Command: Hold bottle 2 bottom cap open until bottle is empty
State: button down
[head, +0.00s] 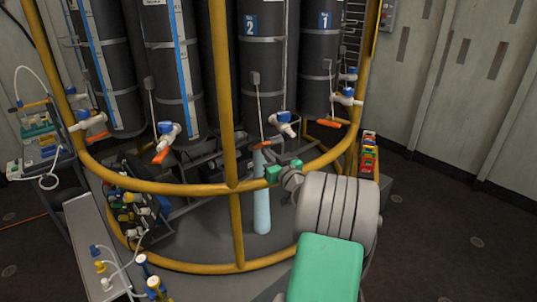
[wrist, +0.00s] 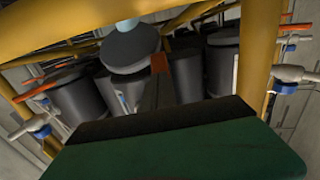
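Bottle 2 (head: 259,75) is a tall dark cylinder with a blue label "2", standing upright behind the yellow rail in the head view. A pale blue column, which looks like water, (head: 262,205) runs down from below it to the floor. A small orange piece (head: 262,145) shows at the column's top; an orange-red tip on a dark bar shows in the wrist view (wrist: 158,63). My gripper (head: 284,169), with green fingertips, is at the rail, just right of and below the orange piece. Whether its fingers close on the bar is unclear. The cap itself is not clearly visible.
A yellow rail (head: 180,188) curves around the bottles, close to my gripper. Bottle 1 (head: 320,70) stands to the right. Valves with orange handles (head: 165,140) stick out nearby. A grey bench (head: 95,245) is at left. The floor at right is clear.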

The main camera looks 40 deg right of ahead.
jog(key=shift+w+r, duration=0.1)
jog(key=shift+r, duration=0.3)
jog(key=shift+f+b, duration=1.6)
jog(key=shift+s+f, duration=0.15)
jog(key=shift+s, duration=0.05)
jog(key=shift+s+f, duration=0.1)
jog(key=shift+s, duration=0.15)
jog(key=b+v, duration=0.5)
jog(key=v, duration=0.4)
jog(key=shift+s+a, duration=0.2)
jog(key=shift+s, duration=0.05)
